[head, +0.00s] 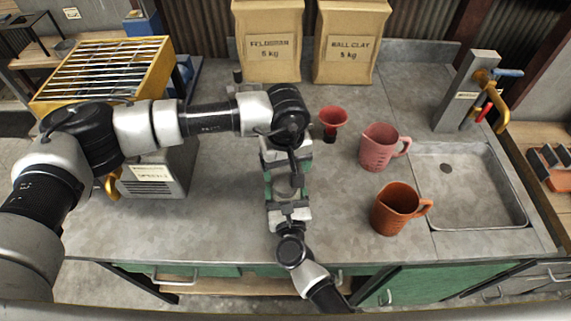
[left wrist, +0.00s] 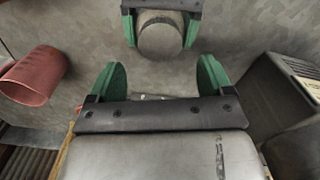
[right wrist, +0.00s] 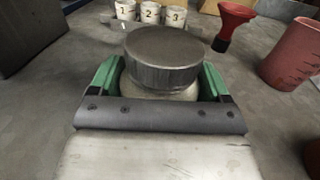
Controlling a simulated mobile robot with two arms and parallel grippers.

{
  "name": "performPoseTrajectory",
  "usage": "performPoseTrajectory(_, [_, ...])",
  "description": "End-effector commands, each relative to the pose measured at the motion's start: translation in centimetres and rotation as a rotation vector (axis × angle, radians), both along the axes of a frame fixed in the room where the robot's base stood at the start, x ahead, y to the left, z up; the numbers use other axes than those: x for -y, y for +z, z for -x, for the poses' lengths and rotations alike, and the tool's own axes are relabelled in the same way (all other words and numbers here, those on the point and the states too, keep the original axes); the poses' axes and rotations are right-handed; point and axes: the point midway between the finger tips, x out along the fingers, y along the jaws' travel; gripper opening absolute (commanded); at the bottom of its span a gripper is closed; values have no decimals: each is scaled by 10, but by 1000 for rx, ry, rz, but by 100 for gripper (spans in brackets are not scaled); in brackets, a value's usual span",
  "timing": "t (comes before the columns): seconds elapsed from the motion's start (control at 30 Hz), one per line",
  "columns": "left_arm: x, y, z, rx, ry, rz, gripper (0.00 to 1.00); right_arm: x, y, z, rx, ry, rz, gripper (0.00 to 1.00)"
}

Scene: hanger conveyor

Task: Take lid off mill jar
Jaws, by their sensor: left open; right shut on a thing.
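The mill jar shows as a grey metal lid (right wrist: 163,48) on a paler rounded body (right wrist: 158,88) in the right wrist view. The lid sits on top of the jar, which looks upright on the worktop. My right gripper (right wrist: 160,84) is shut around the body, just below the lid. In the left wrist view the round lid (left wrist: 158,40) lies between the right gripper's green fingers. My left gripper (left wrist: 160,80) is open and empty, with the jar ahead of its fingertips and apart from it. In the head view the jar (head: 288,186) is partly hidden by both grippers.
A red funnel (head: 332,122), a pink jug (head: 381,147) and an orange jug (head: 398,208) stand right of the jar, before the sink (head: 468,185). Clay bags (head: 268,40) stand behind. A grey machine (head: 160,172) is at left. Small numbered cups (right wrist: 150,13) stand beyond the jar.

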Motion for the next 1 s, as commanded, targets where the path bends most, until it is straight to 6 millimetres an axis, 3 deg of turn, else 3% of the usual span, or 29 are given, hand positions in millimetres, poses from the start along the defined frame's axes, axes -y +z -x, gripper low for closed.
performPoseTrajectory(0.17, [0, 15, 0, 1, -211, 2, 81, 0, 0, 0, 0, 0, 0, 12])
performPoseTrajectory(0.3, [0, 15, 0, -1, -286, 1, 81, 0, 0, 0, 0, 0, 0, 12])
performPoseTrajectory(0.73, [-1, -45, 0, -2, -290, 0, 81, 0, 0, 0, 0, 0, 0, 12])
performPoseTrajectory(1.0, [0, -60, 0, 1, -291, 1, 81, 0, 0, 0, 0, 0, 0, 12])
